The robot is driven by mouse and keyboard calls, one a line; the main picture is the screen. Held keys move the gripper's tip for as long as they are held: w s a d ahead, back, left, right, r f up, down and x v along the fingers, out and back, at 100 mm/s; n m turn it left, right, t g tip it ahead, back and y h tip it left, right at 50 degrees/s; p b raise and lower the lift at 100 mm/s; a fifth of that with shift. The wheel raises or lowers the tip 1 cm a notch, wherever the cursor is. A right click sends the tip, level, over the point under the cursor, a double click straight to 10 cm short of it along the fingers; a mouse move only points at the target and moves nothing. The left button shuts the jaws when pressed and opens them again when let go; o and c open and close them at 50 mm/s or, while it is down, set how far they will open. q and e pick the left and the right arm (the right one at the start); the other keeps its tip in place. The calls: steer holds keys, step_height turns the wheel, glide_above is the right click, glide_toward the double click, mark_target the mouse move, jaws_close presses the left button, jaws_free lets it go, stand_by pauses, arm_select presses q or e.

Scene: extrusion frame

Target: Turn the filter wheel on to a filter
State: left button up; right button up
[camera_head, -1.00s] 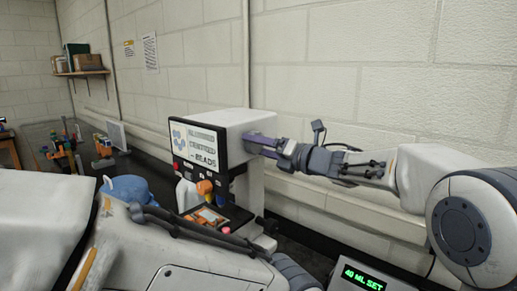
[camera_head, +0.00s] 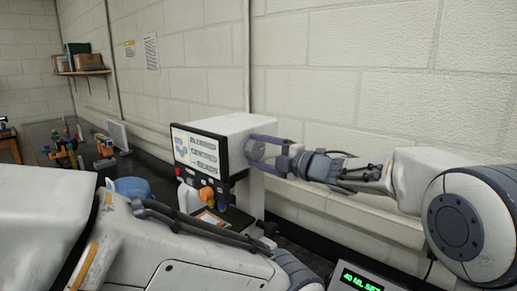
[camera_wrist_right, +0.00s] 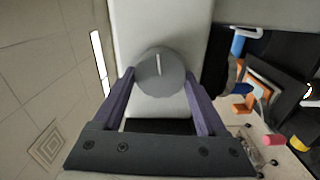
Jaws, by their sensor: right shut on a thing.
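The filter wheel shows in the right wrist view as a round grey knob (camera_wrist_right: 160,84) with a white mark pointing up in the picture. It is on the side of a white instrument (camera_head: 228,126) with a black-framed screen (camera_head: 195,152). My right gripper (camera_wrist_right: 160,74) has its two purple fingers shut on opposite sides of the knob. In the head view my right gripper (camera_head: 252,149) reaches the instrument's right side from the right, and the knob is hidden there. My left arm crosses the bottom left; its gripper is not seen.
A box with a green "40 ML SET" display (camera_head: 361,280) stands at the bottom right. A blue-lidded thing (camera_head: 131,187) is left of the instrument. Coloured items (camera_head: 68,152) lie farther back on the black bench. The block wall is close behind my right arm.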

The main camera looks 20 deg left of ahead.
steer(key=shift+w+m, duration=0.1)
steer(key=shift+m, duration=0.5)
steer(key=o, duration=1.3)
steer(key=shift+d, duration=0.1)
steer(key=shift+d, duration=0.3)
steer(key=b+v, duration=0.4)
steer(key=v, duration=0.6)
steer(key=shift+a+r, duration=0.1)
